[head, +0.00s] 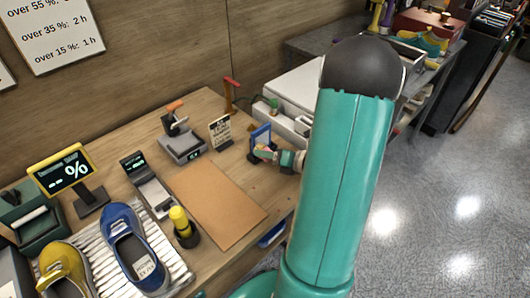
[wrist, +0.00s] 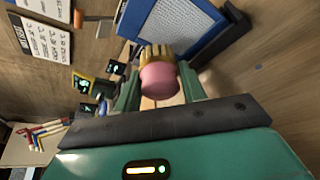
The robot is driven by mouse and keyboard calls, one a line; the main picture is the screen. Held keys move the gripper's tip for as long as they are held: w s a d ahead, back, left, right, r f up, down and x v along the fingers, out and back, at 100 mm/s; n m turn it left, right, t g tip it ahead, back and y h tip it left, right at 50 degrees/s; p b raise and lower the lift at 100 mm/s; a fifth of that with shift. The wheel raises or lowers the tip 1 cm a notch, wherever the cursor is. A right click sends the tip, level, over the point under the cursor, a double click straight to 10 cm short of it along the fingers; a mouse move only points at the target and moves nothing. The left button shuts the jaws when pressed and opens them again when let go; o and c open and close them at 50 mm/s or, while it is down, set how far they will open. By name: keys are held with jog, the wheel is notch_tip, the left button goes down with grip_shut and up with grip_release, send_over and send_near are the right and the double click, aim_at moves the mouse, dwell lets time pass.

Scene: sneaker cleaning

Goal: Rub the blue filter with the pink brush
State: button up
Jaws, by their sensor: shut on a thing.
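The blue filter (head: 261,137) stands upright in a dark holder at the right side of the wooden table in the head view. In the wrist view the blue filter (wrist: 178,22) shows a blue frame around a pale mesh panel. My gripper (wrist: 158,85) is shut on the pink brush (wrist: 159,82), whose tan bristles point toward the filter. The bristle tips are at the filter's lower edge in the wrist view; I cannot tell whether they touch it. In the head view my gripper (head: 288,159) is just in front of the filter, and the brush is small there.
A brown mat (head: 215,203) lies left of the filter. A small sign (head: 221,131) and a grey device (head: 183,143) stand behind it. A blue sneaker (head: 133,248), a yellow sneaker (head: 64,270) and a yellow-topped bottle (head: 181,222) are at the left. A white box (head: 296,92) is behind.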

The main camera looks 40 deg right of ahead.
jog(key=shift+s+d, duration=0.1)
jog(key=shift+s, duration=2.25)
jog(key=shift+s, duration=0.1)
jog(key=shift+s, duration=1.4)
